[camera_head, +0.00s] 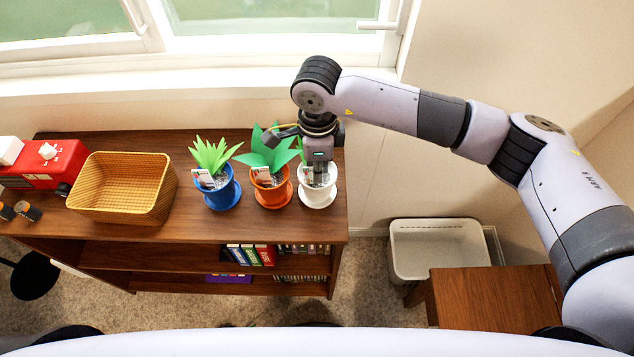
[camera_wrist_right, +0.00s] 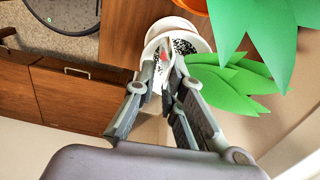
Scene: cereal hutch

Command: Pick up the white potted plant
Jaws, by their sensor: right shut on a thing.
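The white potted plant (camera_head: 317,190) stands on its white saucer at the right end of the wooden shelf top. My right gripper (camera_head: 318,165) comes down over it from above and hides most of its leaves. In the right wrist view the white pot (camera_wrist_right: 190,30) shows at the fingertips, with green leaves (camera_wrist_right: 240,85) beside it. My right gripper (camera_wrist_right: 165,75) is shut on the plant near the pot's rim; the exact contact is partly hidden. My left gripper is not in view.
An orange potted plant (camera_head: 271,188) stands close on the left, then a blue potted plant (camera_head: 216,182). A woven basket (camera_head: 122,188) and a red toy truck (camera_head: 45,160) are farther left. The shelf's right edge is near. A white bin (camera_head: 437,250) stands on the floor.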

